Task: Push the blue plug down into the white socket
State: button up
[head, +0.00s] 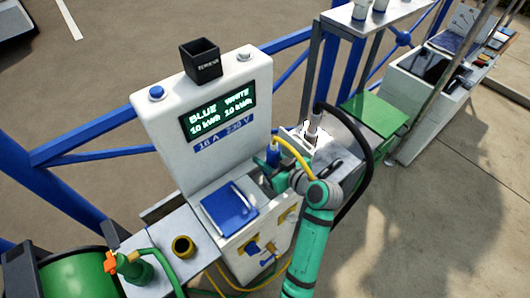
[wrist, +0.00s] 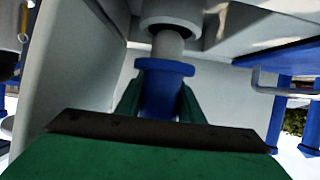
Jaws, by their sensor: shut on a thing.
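The blue plug (head: 273,154) stands upright in front of the white power pedestal, with a yellow cable curving off its top to the right. My gripper (head: 268,170) is shut on it. In the wrist view the green fingers grip both sides of the plug's blue body (wrist: 163,88). A grey barrel (wrist: 168,44) runs from its blue collar to the white socket (wrist: 171,16), a round ring with a dark mouth. The barrel's end is inside or right at that mouth; a length still shows outside. The head view does not show the socket clearly.
The pedestal (head: 168,137) has a lit display and a blue flap (head: 229,207). A grey connector (head: 313,124) with a thick black cable stands to the right. A green hose reel (head: 75,280) and a yellow ring (head: 183,247) are at left. Open pavement lies right.

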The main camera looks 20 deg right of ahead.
jog(key=shift+f, duration=1.15)
jog(key=shift+s+f, duration=0.15)
jog(key=shift+f, duration=0.4)
dwell(1.0)
jog(key=o, duration=1)
jog(key=shift+s, duration=0.1)
jog(key=shift+v, duration=5.4)
